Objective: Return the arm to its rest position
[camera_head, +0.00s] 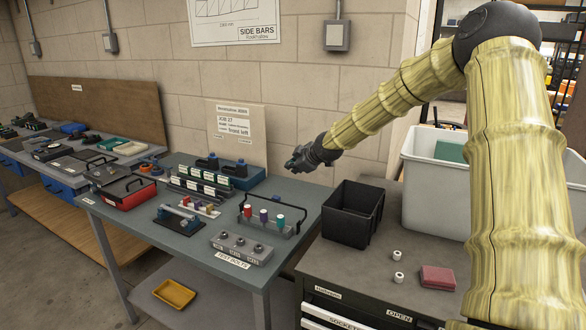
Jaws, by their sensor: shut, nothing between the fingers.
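My arm (510,150) runs up the right side in yellow-green sleeves. It bends at a dark elbow and reaches left and down. My gripper (294,163) is dark and small in the picture. It is shut and empty, held in the air over the back right of the grey workbench (150,243), in front of the block wall. No object touches it that I can see.
A black bin (352,213), white cylinders and a red block (437,277) sit on the right cabinet (350,278). A white crate (425,190) stands behind my arm. Racks, a caddy (270,218) with coloured pieces and a red toolbox (128,192) crowd the workbench.

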